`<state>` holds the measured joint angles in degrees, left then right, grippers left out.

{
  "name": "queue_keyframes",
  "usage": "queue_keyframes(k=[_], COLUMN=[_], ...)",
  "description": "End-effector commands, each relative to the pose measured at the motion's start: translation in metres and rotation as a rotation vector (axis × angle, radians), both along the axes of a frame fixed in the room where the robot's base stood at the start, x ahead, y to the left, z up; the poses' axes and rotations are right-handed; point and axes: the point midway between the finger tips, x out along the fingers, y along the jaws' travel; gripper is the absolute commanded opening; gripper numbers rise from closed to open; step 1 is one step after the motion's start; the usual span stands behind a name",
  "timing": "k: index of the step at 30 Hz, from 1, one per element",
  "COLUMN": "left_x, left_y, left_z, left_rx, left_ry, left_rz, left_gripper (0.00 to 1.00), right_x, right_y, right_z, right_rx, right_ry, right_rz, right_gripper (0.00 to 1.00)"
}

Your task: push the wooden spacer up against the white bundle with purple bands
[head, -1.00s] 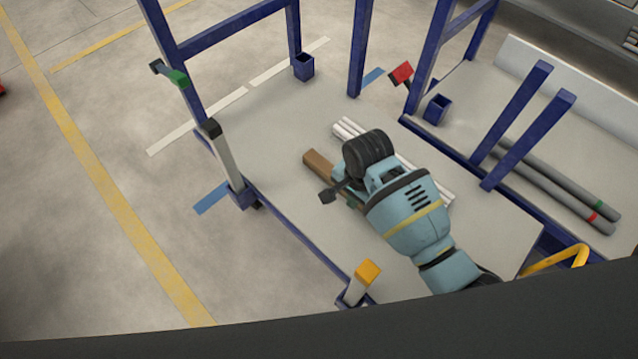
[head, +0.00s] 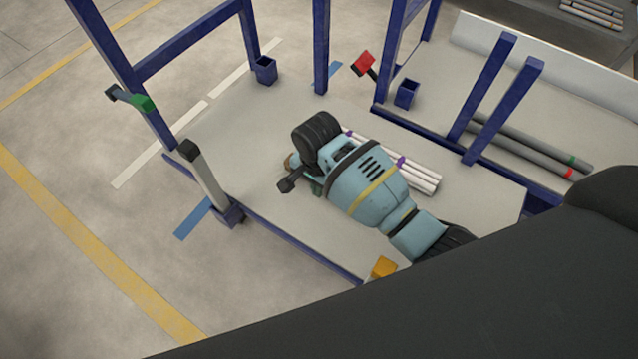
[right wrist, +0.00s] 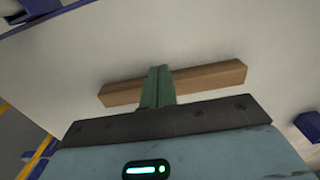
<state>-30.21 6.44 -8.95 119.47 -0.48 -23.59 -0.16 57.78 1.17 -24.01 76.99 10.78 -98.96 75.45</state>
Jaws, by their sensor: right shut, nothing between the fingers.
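The wooden spacer (right wrist: 205,78) lies across the middle of the right wrist view as a plain brown bar. In the head view only a small end of the spacer (head: 291,160) shows; my right arm hides the rest. My right gripper (right wrist: 158,72) is shut, with its green fingertips overlapping the middle of the spacer on its near side. In the head view the right gripper (head: 317,187) is low over the table. The white bundle with purple bands (head: 415,170) lies right of my arm, partly covered by it. The gap between spacer and bundle is hidden. My left gripper is not in view.
The grey table (head: 250,125) has blue uprights (head: 320,45) and a pale post (head: 210,180) at its edge. A yellow-topped piece (head: 383,267) is at the near edge. Grey pipes (head: 530,145) lie on the right-hand surface. The table's far left part is clear.

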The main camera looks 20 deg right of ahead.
Motion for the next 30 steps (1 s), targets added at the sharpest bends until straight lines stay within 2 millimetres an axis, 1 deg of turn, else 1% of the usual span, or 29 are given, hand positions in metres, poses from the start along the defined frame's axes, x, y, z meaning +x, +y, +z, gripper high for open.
queue_keyframes(k=[1,3,12,13,15,21,30], left_x=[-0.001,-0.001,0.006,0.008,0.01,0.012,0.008], left_y=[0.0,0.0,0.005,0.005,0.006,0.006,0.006], left_z=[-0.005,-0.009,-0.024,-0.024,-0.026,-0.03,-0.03], left_rx=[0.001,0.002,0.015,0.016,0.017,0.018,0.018], left_ry=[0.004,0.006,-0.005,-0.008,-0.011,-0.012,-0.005], left_rz=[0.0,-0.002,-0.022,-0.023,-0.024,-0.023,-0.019], left_gripper=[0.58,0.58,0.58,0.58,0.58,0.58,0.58], right_x=[-0.001,-0.001,-0.001,0.005,0.012,0.022,0.024], right_y=[-0.001,-0.001,-0.001,-0.007,-0.016,-0.029,-0.032], right_z=[-0.013,-0.027,-0.081,-0.077,-0.076,-0.075,-0.074], right_rx=[-0.002,-0.002,-0.002,-0.003,-0.002,-0.001,0.001], right_ry=[0.004,0.004,0.004,-0.001,-0.002,0.0,-0.001], right_rz=[0.0,0.0,0.0,-0.002,-0.002,0.001,0.001], right_gripper=[0.0,0.0,0.0,0.0,0.0,0.0,0.0])
